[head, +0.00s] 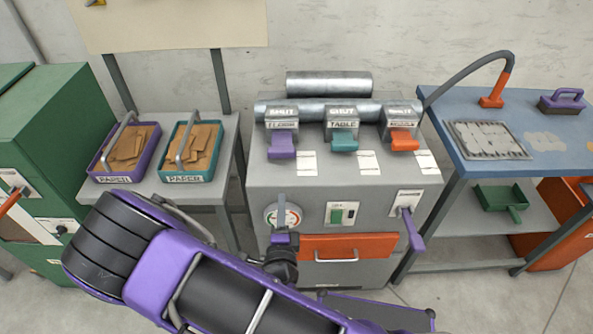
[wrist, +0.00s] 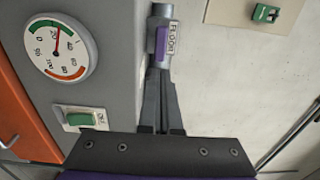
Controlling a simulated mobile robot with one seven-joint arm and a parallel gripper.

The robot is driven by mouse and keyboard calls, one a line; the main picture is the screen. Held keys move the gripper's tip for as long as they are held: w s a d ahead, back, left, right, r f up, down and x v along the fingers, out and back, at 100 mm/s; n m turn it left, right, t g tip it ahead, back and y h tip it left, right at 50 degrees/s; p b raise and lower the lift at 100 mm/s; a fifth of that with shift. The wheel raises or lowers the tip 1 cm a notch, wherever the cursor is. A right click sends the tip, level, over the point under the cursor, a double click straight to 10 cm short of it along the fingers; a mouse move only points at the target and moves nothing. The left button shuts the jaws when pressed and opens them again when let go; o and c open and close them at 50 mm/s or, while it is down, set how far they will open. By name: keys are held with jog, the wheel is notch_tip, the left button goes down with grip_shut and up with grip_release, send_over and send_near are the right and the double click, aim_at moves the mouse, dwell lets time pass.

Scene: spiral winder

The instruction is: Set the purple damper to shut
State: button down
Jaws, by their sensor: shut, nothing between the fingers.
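The purple damper (head: 282,146), labelled FLOOR, is the leftmost of three on top of the grey machine. Its purple handle sticks out toward the front, below a grey housing marked SHUT. The purple handle also shows at the top of the wrist view (wrist: 161,45), beside the FLOOR label. My gripper (head: 281,198) is shut and empty, in front of the machine near the gauge, fingers pointing up, below the damper in the picture. In the wrist view the fingertips (wrist: 158,72) point toward the damper and end just below its handle in the picture; I cannot tell whether they touch.
A teal TABLE damper (head: 343,141) and an orange damper (head: 403,140) stand to the right. The machine's front has a gauge (wrist: 58,48), a green switch (wrist: 80,119), an orange panel (head: 350,246) and another purple lever (head: 412,230). Benches flank the machine.

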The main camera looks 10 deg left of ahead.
aim_at(283, 156)
jog(key=x, duration=1.3)
jog(key=shift+w+b, duration=0.2)
jog(key=shift+b, duration=0.15)
jog(key=shift+w+a, duration=0.1)
